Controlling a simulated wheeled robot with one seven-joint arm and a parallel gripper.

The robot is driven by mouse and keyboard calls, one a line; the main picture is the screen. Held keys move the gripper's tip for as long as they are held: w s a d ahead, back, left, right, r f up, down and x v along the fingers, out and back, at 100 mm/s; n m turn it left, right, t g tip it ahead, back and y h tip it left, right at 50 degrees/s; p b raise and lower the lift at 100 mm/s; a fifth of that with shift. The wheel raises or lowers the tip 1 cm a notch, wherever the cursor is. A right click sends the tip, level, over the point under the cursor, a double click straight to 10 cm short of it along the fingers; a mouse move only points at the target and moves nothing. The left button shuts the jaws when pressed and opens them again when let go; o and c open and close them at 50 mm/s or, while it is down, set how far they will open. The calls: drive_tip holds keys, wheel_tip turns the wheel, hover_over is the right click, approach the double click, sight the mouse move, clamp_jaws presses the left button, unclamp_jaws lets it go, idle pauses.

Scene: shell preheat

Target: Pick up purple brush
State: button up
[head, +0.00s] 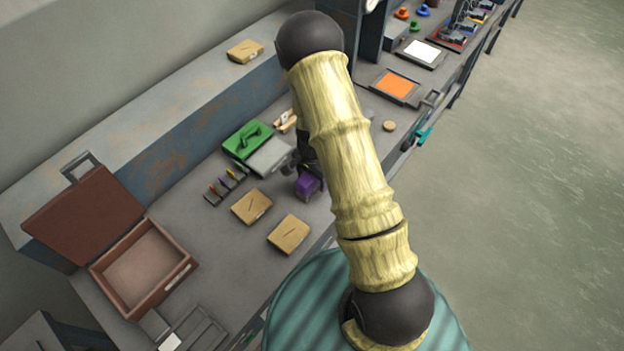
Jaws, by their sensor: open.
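A small purple thing, which I take to be the purple brush (306,186), is on the grey workbench near its front edge, just left of my arm. Part of it is hidden by my arm and by dark gripper parts. My gripper (295,168) is a small dark shape just above and left of the purple brush in the picture, mostly hidden behind my pale arm. It is open. I cannot tell whether its fingers are around the brush or only beside it.
Two tan boxes (289,234) lie in front and left of the brush. A green case (248,139) with a grey lid stands behind. A slotted rack (226,184) and an open brown case (143,267) are further left. An orange panel (396,87) lies right.

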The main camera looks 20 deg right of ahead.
drive_tip(key=c, duration=1.2)
drive_tip(key=shift+r, duration=0.15)
wheel_tip(320, 180, up, 10)
drive_tip(key=shift+f+b, duration=0.1)
drive_tip(key=shift+b, duration=0.45)
drive_tip(key=o, duration=0.6)
drive_tip(key=c, duration=0.4)
